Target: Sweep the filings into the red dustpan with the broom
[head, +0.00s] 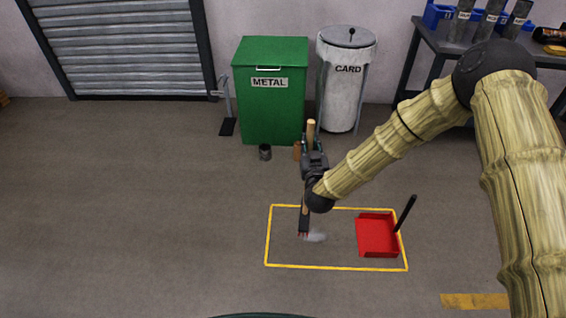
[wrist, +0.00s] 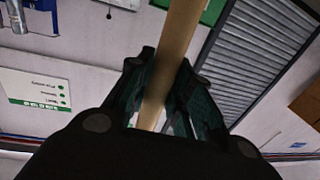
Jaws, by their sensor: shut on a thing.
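My gripper (head: 309,150) is shut on the wooden handle of the broom (head: 310,131), which stands nearly upright. The handle also passes between my gripper's fingers (wrist: 160,90) in the wrist view. The broom's dark head with a reddish lower edge is low at the left part of a yellow floor outline. A small pale grey heap of filings (head: 316,235) lies just right of the broom head. The red dustpan (head: 376,238) with a black upright handle lies at the right inside the outline. I cannot tell whether the bristles touch the floor.
A green METAL bin (head: 270,100) and a white CARD bin (head: 342,90) stand at the back wall. A small dark can (head: 265,152) sits before the green bin. A workbench (head: 440,45) is at back right. The left floor is clear.

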